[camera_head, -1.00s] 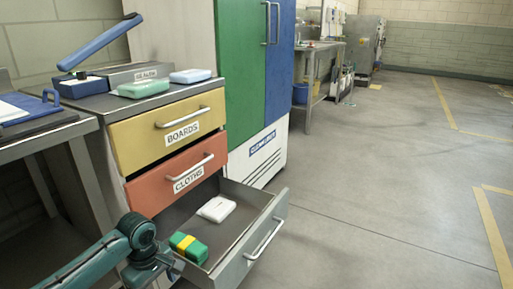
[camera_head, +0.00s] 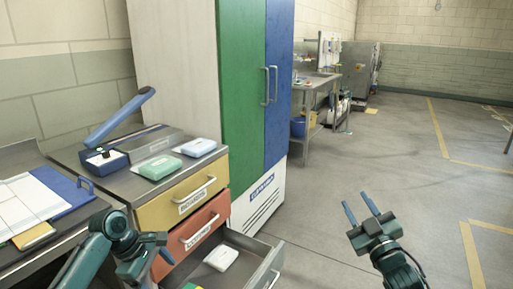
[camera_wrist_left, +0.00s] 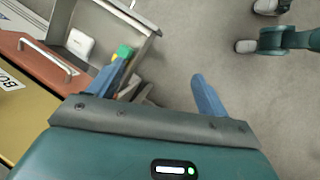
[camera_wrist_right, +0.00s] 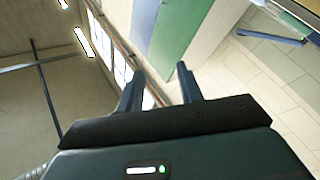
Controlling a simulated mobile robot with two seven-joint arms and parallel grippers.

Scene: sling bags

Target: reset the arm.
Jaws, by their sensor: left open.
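My left gripper (camera_head: 163,248) is at the lower left of the head view, in front of the drawer unit. In the left wrist view (camera_wrist_left: 155,85) its two blue fingers are spread, with a green and yellow item seen beyond one fingertip; I see nothing gripped. My right gripper (camera_head: 362,208) is raised over clear floor at the right. Its fingers point up and stand apart. In the right wrist view (camera_wrist_right: 160,85) the gap between them is empty, with the green cabinet door far behind.
The bottom drawer (camera_head: 268,268) is open and holds a white pack (camera_head: 221,257) and the green and yellow item (camera_wrist_left: 123,52). Above it are the red drawer (camera_head: 195,237) and yellow drawer (camera_head: 190,195). A blue-handled sealer (camera_head: 118,118) stands on top. Floor at right is free.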

